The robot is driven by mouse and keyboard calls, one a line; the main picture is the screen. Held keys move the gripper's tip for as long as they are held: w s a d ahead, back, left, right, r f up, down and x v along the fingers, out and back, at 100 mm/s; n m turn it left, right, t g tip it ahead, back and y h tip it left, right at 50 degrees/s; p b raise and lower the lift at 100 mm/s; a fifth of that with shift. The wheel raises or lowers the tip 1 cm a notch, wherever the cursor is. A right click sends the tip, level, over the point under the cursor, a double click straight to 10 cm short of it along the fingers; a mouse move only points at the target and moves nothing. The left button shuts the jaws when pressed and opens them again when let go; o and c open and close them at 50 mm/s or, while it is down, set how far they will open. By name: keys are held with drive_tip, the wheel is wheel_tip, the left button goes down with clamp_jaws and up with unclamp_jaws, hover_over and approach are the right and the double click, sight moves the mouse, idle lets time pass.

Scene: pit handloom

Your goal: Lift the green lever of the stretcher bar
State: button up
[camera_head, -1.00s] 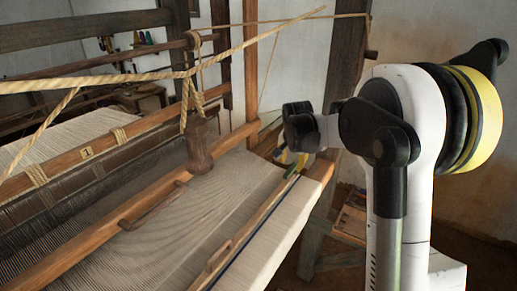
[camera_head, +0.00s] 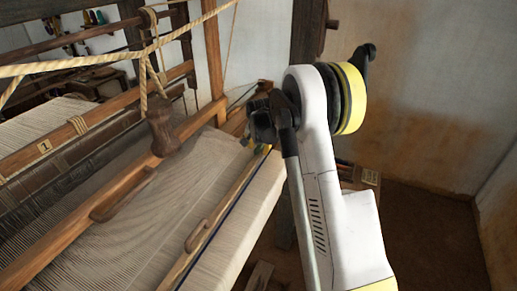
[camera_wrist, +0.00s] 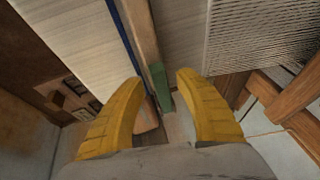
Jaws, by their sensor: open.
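The stretcher bar (camera_head: 222,211) is a long wooden bar lying across the pale cloth (camera_head: 232,246) near its front edge. In the wrist view the bar (camera_wrist: 138,30) runs down from the top beside a dark blue stripe. The green lever (camera_wrist: 161,86) is a short green block at the bar's near end. My gripper (camera_wrist: 160,77) is open, with one yellow finger on each side of the lever and visible gaps. The lever is not clear there.
The wooden loom beam (camera_head: 85,225) crosses the cloth, with a dark wooden handle (camera_head: 161,125) hanging on ropes above it. A loom post (camera_head: 215,60) stands behind my gripper. Brown floor (camera_head: 430,230) is clear at the right.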

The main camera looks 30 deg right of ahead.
clamp_jaws()
